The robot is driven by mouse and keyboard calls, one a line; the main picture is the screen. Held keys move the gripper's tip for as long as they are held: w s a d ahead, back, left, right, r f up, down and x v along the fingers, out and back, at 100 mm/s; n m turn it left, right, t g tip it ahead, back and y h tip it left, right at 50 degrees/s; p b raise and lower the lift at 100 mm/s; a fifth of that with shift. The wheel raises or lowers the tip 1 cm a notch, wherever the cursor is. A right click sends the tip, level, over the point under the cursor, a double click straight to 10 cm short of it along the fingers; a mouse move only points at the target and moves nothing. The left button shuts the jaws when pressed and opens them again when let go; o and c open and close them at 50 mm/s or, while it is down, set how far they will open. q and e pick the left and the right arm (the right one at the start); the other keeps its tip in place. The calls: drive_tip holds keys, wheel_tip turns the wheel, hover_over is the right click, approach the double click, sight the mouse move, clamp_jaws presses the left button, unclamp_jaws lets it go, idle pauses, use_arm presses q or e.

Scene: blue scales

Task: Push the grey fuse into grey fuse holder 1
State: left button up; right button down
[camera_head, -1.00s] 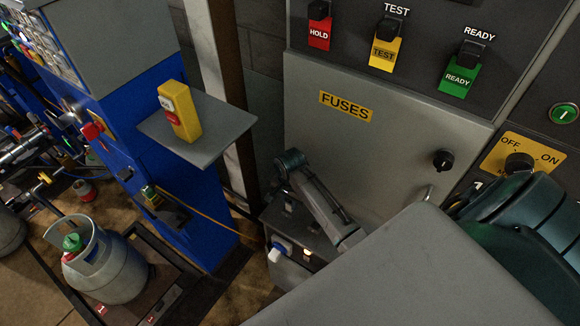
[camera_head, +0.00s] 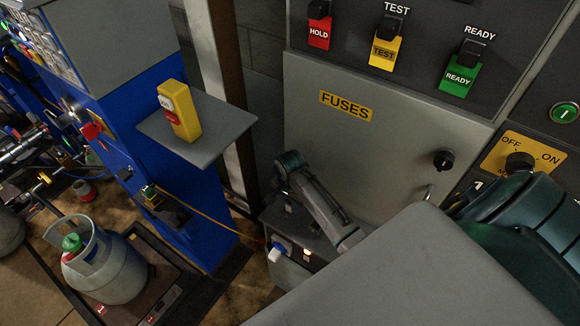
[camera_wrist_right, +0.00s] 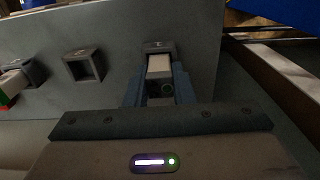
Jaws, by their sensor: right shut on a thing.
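In the right wrist view my right gripper (camera_wrist_right: 159,88) has its two blue-grey fingers shut on the grey fuse (camera_wrist_right: 159,68). The fuse has a pale top face and a dark round end towards the camera. Its far end is at the square grey fuse holder (camera_wrist_right: 158,46) on the grey panel, in line with the opening. How deep it sits inside cannot be told. The holder's small mark is too blurred to read for sure. In the head view the gripper's fingers and the fuse cannot be made out. My left gripper is in no view.
An empty square holder (camera_wrist_right: 83,66) is left of the fuse. Further left another holder (camera_wrist_right: 34,72) has a white, green and red piece at it. The head view shows the grey FUSES panel (camera_head: 350,150), a small shelf (camera_head: 215,130) with a yellow device (camera_head: 180,112), and a gas cylinder (camera_head: 110,270).

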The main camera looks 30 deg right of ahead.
drive_tip(key=shift+f, duration=0.2)
drive_tip(key=c, duration=1.2)
unclamp_jaws()
drive_tip(key=shift+o, duration=0.2)
drive_tip(key=shift+r, duration=0.15)
wheel_tip(320, 180, up, 10)
drive_tip(key=b, duration=0.3)
drive_tip(key=shift+f, duration=0.25)
drive_tip(key=shift+r, duration=0.5)
drive_tip(key=shift+s, duration=0.1)
